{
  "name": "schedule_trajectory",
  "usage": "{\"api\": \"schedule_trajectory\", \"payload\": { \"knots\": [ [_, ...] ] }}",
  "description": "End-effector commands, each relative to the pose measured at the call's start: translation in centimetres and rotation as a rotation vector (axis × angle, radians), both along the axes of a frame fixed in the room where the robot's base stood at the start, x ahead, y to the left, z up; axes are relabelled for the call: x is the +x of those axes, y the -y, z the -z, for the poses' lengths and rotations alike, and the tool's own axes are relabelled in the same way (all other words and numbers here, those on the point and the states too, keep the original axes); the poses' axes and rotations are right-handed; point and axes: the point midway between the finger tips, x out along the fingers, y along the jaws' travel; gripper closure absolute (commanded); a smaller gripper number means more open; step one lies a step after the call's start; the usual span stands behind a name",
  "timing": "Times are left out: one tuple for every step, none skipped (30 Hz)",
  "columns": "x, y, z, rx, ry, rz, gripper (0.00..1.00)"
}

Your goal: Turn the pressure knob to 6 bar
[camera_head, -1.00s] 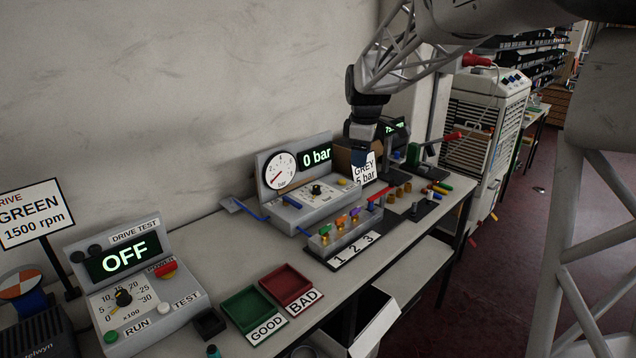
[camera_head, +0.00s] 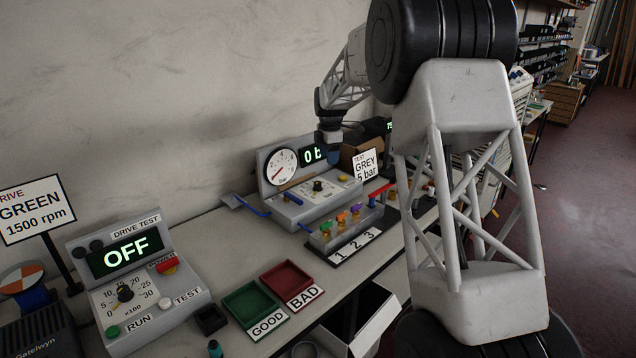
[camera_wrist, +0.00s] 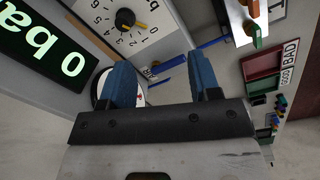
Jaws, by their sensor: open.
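The black pressure knob (camera_head: 318,186) sits on the front panel of the grey pressure unit (camera_head: 289,214). In the wrist view the knob (camera_wrist: 125,19) has a yellow pointer and a number scale around it, at the upper left. The green display (camera_wrist: 45,45) reads 0 bar; in the head view my gripper partly covers it. The round gauge (camera_head: 281,166) stands left of the display. My gripper (camera_wrist: 158,60) is open, with two blue fingers and nothing between them. In the head view it (camera_head: 333,153) is above the panel, apart from the knob.
A sign (camera_head: 366,165) reads GREY 5 bar. Green (camera_head: 226,298) and red trays and the drive test unit (camera_head: 110,280) are left.

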Motion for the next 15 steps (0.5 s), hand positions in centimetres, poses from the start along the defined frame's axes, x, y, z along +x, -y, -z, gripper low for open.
{"api": "schedule_trajectory", "payload": {
  "knots": [
    [1.0, -0.5, 1.0, -0.002, -0.004, -0.029, 0.43],
    [1.5, -0.8, 1.4, -0.002, -0.006, -0.048, 0.43],
    [2.3, -1.1, 2.1, -0.003, -0.007, -0.074, 0.43],
    [2.8, -1.4, 2.5, -0.004, -0.008, -0.093, 0.43],
    [3.2, -1.6, 2.9, -0.005, -0.010, -0.111, 0.43],
    [3.8, -2.0, 3.5, -0.006, -0.012, -0.135, 0.43],
    [4.3, -2.2, 3.8, -0.006, -0.013, -0.151, 0.43],
    [4.6, -2.4, 4.3, -0.007, -0.015, -0.167, 0.43],
    [5.1, -2.7, 4.7, -0.007, -0.016, -0.185, 0.43],
    [5.4, -2.8, 5.0, -0.008, -0.017, -0.198, 0.43],
    [5.7, -3.0, 5.2, -0.008, -0.016, -0.209, 0.43],
    [5.9, -3.2, 5.6, -0.009, -0.018, -0.221, 0.43],
    [6.1, -3.3, 5.8, -0.009, -0.020, -0.230, 0.43],
    [6.3, -3.4, 6.0, -0.009, -0.019, -0.237, 0.43],
    [6.5, -3.5, 6.1, -0.009, -0.019, -0.243, 0.43]
  ]
}}
